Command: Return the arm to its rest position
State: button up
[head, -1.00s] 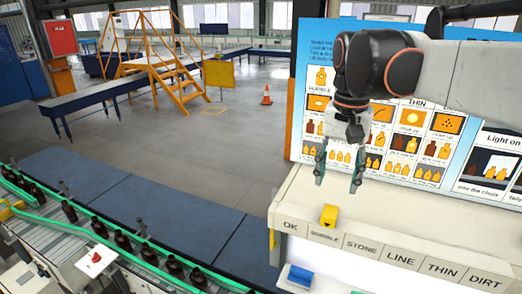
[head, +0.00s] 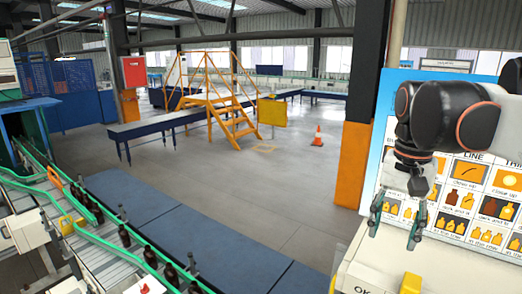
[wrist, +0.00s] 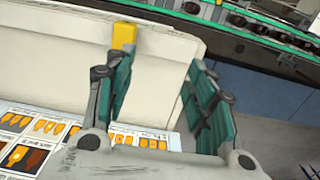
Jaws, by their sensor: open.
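My gripper (head: 396,229) hangs at the right of the head view, at the end of my dark and white arm. Its two green-padded fingers point down, apart and with nothing between them. It is above the cream sorting bench (head: 450,258), in front of the picture board (head: 468,200). In the wrist view the open fingers (wrist: 160,95) also show, with the cream bench (wrist: 60,55) beyond them. A yellow block (head: 411,283) on the bench is cut by the lower edge of the head view; it also shows in the wrist view (wrist: 124,36).
A conveyor with green rails (head: 100,230) carries amber bottles (head: 124,235) at the left. Blue panels (head: 170,215) lie beside it. An orange post (head: 351,165) stands left of the board. Open floor, yellow steps (head: 232,120) and a traffic cone (head: 317,137) are farther back.

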jog(key=s+a+f+n+t, duration=0.3)
jog(key=s+f+n+t, duration=0.15)
jog(key=f, duration=0.25)
jog(key=s+a+f+n+t, duration=0.3)
jog(key=s+a+f, duration=0.1)
jog(key=s+f, duration=0.15)
jog(key=f+b, duration=2.5)
jog(key=w+f+b, duration=0.1)
jog(key=f+b, duration=1.1)
jog(key=shift+d+f+b, duration=0.15)
jog(key=shift+f+b, duration=0.15)
jog(key=shift+b, duration=0.05)
jog(key=shift+r, duration=0.15)
